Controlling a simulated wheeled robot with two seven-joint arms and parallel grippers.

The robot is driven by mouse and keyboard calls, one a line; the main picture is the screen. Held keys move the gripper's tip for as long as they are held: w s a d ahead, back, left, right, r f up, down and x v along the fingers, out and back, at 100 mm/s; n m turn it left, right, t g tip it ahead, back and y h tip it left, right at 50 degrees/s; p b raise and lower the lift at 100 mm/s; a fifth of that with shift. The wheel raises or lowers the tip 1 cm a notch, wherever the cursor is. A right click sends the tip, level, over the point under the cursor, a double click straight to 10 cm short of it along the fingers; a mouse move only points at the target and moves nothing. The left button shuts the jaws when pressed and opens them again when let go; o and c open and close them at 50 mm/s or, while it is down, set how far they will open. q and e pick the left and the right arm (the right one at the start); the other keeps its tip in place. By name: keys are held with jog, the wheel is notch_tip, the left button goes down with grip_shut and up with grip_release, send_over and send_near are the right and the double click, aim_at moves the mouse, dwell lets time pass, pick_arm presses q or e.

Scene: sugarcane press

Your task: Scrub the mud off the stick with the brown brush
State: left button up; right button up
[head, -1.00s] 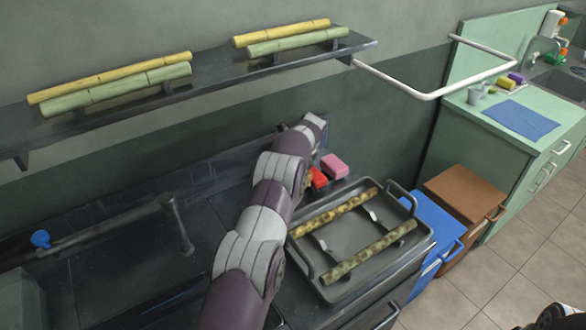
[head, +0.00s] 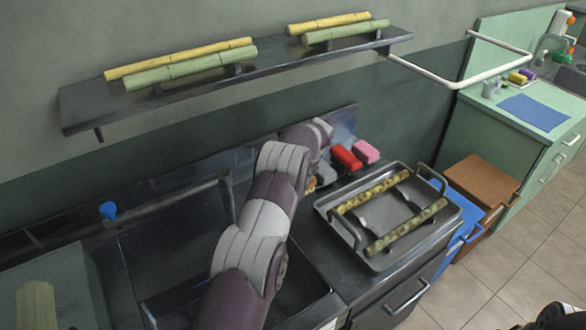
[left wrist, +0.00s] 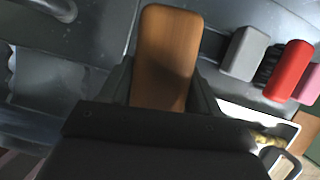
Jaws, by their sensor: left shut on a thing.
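Two mud-spotted sticks lie in the grey tray (head: 331,222) in the head view, a yellowish one (head: 374,192) at the back and a greener one (head: 405,228) in front. They rest on small supports, apart from my grippers. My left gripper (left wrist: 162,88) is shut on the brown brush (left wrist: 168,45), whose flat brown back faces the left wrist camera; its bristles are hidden. In the head view my left arm hides most of this gripper, left of the tray.
Grey (left wrist: 244,53), red (head: 346,157) and pink (head: 366,151) brushes stand behind the tray. A sink with a faucet (head: 226,195) lies to the left. A wall shelf (head: 270,70) holds clean yellow and green sticks. Blue (head: 463,210) and brown (head: 480,182) bins stand right.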

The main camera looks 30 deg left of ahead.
pick_arm(q)
jog(key=d, duration=0.1)
jog(key=s+d+n, duration=0.1)
jog(key=d+g, duration=0.1)
jog(key=shift+s+d+f+n, duration=0.1)
jog(key=shift+s+f+n, duration=0.3)
jog(key=s+d+f+n+g+h, duration=0.2)
jog(key=s+d+n+g, duration=0.2)
jog(key=s+d+n, duration=1)
jog(key=s+d, duration=0.2)
jog(key=s, duration=0.4)
jog(key=shift+d+f+g, duration=0.2)
jog(key=shift+f+g, duration=0.1)
jog(key=shift+f, duration=0.05)
jog(key=shift+w, duration=0.1)
